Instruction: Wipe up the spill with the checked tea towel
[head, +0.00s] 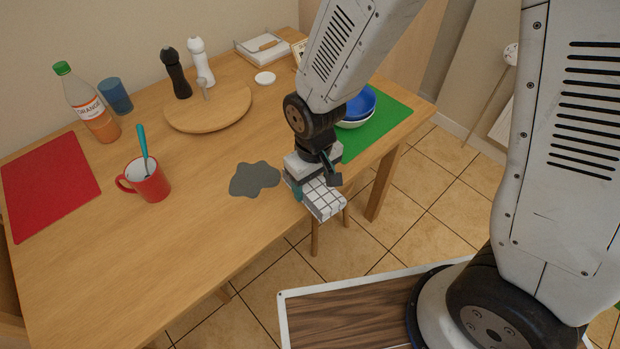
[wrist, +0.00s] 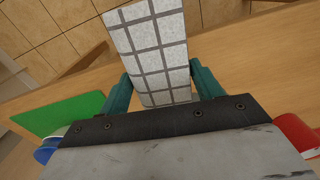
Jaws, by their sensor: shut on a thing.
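The checked tea towel (head: 324,199) is white with grey lines and is folded into a block. My gripper (head: 309,190) is shut on it near the table's front edge, to the right of the spill. In the wrist view the towel (wrist: 152,50) stands between the two teal fingers of my gripper (wrist: 160,90). The spill (head: 255,179) is a dark grey, irregular patch on the wooden table (head: 120,250). It lies apart from the towel in the head view. I cannot tell how high the towel is above the table.
A red mug (head: 152,186) with a teal-handled utensil stands left of the spill. A round wooden board (head: 210,112) lies behind it. A green mat (head: 385,125) with blue and white bowls (head: 361,104) is at the right. The table around the spill is clear.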

